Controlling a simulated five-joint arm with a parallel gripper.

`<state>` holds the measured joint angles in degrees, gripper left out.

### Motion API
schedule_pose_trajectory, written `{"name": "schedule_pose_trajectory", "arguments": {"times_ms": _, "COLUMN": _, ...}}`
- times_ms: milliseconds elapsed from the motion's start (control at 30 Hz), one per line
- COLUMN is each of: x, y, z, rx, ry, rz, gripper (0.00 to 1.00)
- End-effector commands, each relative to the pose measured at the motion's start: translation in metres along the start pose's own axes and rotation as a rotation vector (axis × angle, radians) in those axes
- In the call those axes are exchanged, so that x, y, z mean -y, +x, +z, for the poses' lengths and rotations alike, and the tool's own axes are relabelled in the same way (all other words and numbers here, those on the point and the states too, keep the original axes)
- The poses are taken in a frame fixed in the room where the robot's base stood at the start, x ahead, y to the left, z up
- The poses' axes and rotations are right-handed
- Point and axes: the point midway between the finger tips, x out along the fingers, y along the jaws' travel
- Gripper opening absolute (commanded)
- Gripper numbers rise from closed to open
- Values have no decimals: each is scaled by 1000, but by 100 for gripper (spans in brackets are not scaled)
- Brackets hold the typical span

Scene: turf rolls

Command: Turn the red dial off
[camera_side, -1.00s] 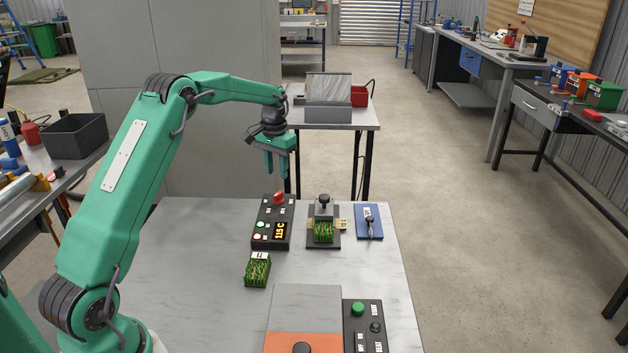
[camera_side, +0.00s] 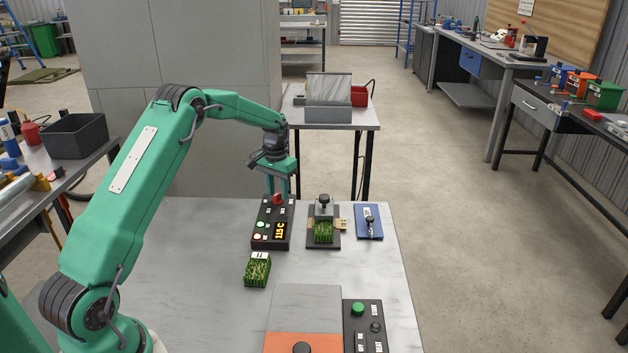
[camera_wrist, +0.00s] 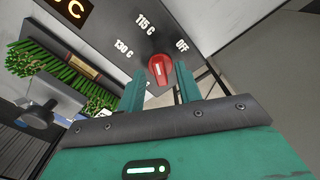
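The red dial (camera_side: 278,199) is at the far end of a black control box (camera_side: 268,240) whose display reads 115 C. In the wrist view the red dial (camera_wrist: 160,68) has a white mark, with 115 C, 130 C and OFF lettered around it. The mark appears to point towards 115 C. My gripper (camera_side: 277,189) points down over the dial. In the wrist view my gripper (camera_wrist: 161,76) is open, one finger on each side of the dial. I cannot tell whether the fingers touch it.
A small press (camera_side: 324,206) with green turf under it stands right of the box. A blue plate with a switch (camera_side: 369,222) is farther right. A turf piece (camera_side: 257,270) lies in front of the box. A button panel (camera_side: 364,325) is at the front.

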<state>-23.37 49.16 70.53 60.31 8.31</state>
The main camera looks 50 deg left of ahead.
Motion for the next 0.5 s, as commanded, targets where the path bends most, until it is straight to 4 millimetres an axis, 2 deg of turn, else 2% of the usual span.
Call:
{"name": "schedule_pose_trajectory", "arguments": {"times_ms": 133, "x": 0, "y": 7, "z": 0, "rx": 0, "ry": 0, "rz": 0, "gripper": 35}}
{"name": "schedule_pose_trajectory", "arguments": {"times_ms": 400, "x": 0, "y": 8, "z": 0, "rx": 0, "ry": 0, "rz": 0, "gripper": 35}}
{"name": "schedule_pose_trajectory", "arguments": {"times_ms": 433, "x": 0, "y": 8, "z": 0, "rx": 0, "ry": 0, "rz": 0, "gripper": 33}}
{"name": "schedule_pose_trajectory", "arguments": {"times_ms": 500, "x": 0, "y": 8, "z": 0, "rx": 0, "ry": 0, "rz": 0, "gripper": 19}}
